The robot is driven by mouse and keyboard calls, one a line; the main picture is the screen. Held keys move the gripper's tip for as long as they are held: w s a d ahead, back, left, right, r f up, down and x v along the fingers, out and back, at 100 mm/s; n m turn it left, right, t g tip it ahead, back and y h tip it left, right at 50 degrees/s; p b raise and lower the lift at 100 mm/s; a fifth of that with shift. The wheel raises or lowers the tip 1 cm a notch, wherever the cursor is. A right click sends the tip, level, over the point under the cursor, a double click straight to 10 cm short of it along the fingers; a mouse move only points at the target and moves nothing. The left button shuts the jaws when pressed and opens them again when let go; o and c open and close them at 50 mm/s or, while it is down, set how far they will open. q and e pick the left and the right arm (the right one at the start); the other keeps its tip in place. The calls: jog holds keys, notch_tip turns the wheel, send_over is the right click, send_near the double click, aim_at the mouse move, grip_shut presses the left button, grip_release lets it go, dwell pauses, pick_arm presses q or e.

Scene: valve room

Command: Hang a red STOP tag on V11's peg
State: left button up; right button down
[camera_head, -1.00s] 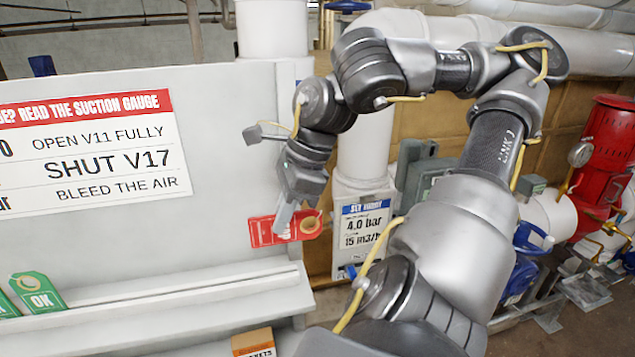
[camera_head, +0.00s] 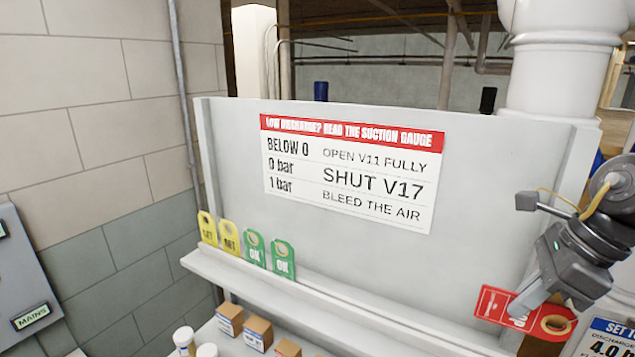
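A red tag (camera_head: 496,304) with white lettering and a tan ring around its hole hangs in front of the right part of the grey board. My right gripper (camera_head: 522,308) is at the lower right of the head view, shut on this red tag. Its fingers cover part of the lettering, so I cannot read the word in full. The tag is tilted, its hole end lower and to the right. V11 and its peg are not in view; V11 shows only as a word on the sign (camera_head: 348,172). My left gripper is not in view.
The board's ledge (camera_head: 330,300) holds yellow tags (camera_head: 229,237) and green OK tags (camera_head: 283,260). Small boxes (camera_head: 258,333) and white tubs (camera_head: 184,340) stand below it. A white pipe (camera_head: 555,70) rises at right, and a MAINS panel (camera_head: 30,317) is at left.

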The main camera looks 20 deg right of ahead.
jog(key=shift+w+a+f, duration=0.1)
jog(key=shift+w+a+f, duration=0.25)
jog(key=shift+w+f, duration=0.1)
jog(key=shift+w, duration=0.15)
jog(key=w+a+f+b, duration=0.5)
jog(key=w+f+b, duration=0.2)
jog(key=w, duration=0.3)
jog(key=shift+w+f, duration=0.25)
jog(key=shift+f, duration=0.2)
